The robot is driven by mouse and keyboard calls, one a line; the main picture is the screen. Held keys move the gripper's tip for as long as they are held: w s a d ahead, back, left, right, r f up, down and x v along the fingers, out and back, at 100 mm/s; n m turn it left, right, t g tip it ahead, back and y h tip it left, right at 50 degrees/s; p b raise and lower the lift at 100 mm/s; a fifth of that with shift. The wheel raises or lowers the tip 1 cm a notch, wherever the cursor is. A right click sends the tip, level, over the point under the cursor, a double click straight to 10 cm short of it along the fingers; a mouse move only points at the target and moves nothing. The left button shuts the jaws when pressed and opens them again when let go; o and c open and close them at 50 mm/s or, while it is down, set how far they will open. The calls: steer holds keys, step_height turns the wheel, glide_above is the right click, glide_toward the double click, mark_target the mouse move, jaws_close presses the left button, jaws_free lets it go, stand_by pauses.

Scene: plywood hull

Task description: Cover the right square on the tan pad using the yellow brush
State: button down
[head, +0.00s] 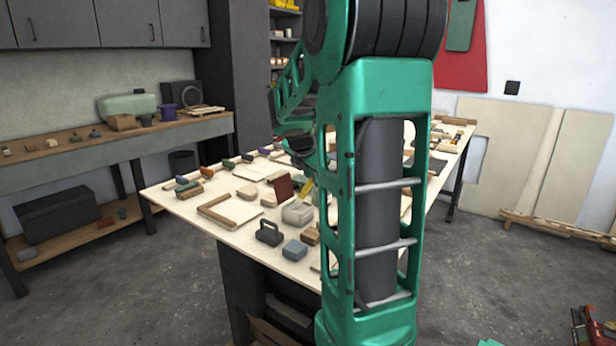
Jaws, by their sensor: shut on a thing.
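A small yellow piece (306,188), which looks like the yellow brush, shows at a tilt just left of my arm, over the middle of the table. The dark end of my arm with my gripper (317,164) is just above it, partly hidden behind my own green arm link. The fingers are too small to make out. The brush's lower end is unclear behind a pale grey block. I cannot pick out the tan pad or its right square for sure; my arm covers much of the table's middle and right.
The plywood table (190,212) carries many small things: a dark handled block (269,232), a blue-grey block (294,250), a dark red upright piece (283,189) and a brown-edged board (229,211). A workbench (205,123) stands at the left.

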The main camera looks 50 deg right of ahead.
steer(key=shift+r, duration=0.1)
step_height(320, 180, up, 7)
stand_by(0.9)
stand_by(0.8)
